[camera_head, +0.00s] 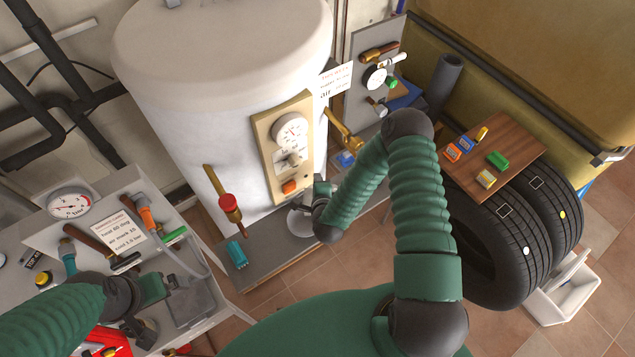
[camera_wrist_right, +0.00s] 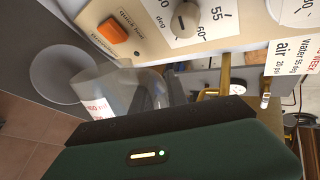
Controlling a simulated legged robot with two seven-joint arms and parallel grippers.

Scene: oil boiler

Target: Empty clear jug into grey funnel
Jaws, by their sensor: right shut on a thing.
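The clear jug (camera_wrist_right: 132,92), with a red-and-white ml label, shows in the right wrist view. My right gripper (camera_head: 322,192) is shut on it, in front of the boiler's lower panel; the dark finger pad hides part of the jug. The round grey funnel (camera_wrist_right: 58,76) lies just left of the jug in the wrist view and overlaps it in the picture. In the head view the funnel (camera_head: 299,222) is partly hidden by my wrist. I cannot tell whether the jug holds liquid. My left gripper (camera_head: 150,295) is over the left workbench; its jaws are unclear.
The white boiler (camera_head: 215,90) has a beige gauge panel (camera_head: 285,140) close beside my right gripper. The left workbench (camera_head: 130,185) holds tools and hoses. Tires (camera_head: 500,245) with a wooden board stand right.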

